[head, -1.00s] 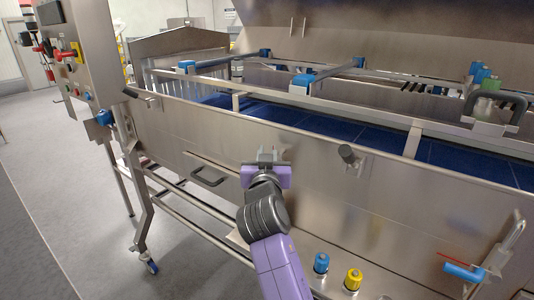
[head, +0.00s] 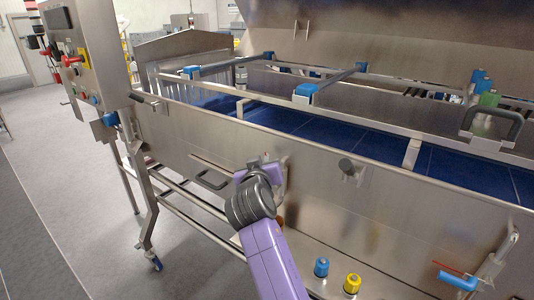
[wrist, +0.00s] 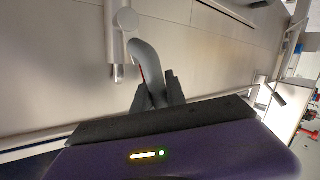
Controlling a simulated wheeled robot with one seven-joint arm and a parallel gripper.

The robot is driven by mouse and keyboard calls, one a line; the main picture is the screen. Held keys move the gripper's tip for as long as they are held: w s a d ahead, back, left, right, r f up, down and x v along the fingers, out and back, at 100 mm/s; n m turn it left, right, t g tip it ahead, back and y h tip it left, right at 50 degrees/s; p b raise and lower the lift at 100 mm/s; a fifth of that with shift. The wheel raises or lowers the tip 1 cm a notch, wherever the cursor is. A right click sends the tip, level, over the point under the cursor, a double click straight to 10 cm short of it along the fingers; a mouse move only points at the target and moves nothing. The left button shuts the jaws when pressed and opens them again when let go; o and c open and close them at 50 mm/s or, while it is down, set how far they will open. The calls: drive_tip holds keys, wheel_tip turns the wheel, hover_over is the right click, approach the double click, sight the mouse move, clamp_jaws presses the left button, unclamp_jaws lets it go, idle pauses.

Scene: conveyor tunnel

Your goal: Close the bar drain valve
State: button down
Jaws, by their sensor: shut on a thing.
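In the wrist view, my gripper (wrist: 158,95) is shut on a grey bent lever (wrist: 145,60). The lever curves down from near a metal pipe fitting (wrist: 121,40) on the steel panel, and a thin red mark shows along it. I take this as the bar drain valve's handle, though no label shows. In the head view, my gripper (head: 266,170) is at the conveyor's steel side panel, and the lever is mostly hidden behind my wrist. Whether the valve is open or shut cannot be told.
A blue-handled lever (head: 458,281) is on the panel at the lower right. A grey knob (head: 349,167) juts out right of my gripper. Blue (head: 321,267) and yellow (head: 352,283) caps stand below. A control box (head: 82,60) is at left, beside open floor (head: 60,215).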

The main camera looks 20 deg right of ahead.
drive_tip(key=w+a+f+n+g+h+b, duration=0.2)
drive_tip(key=w+f+n+g+h, duration=0.1)
drive_tip(key=f+n+g, duration=0.5)
drive_tip(key=shift+a+f, duration=0.2)
drive_tip(key=shift+f, duration=0.25)
idle(0.3)
drive_tip(key=shift+f, duration=0.1)
idle(0.4)
drive_tip(key=c, duration=1.6)
unclamp_jaws()
drive_tip(key=shift+b+v, duration=0.3)
drive_tip(key=shift+v, duration=3.6)
drive_tip(key=shift+w, duration=0.1)
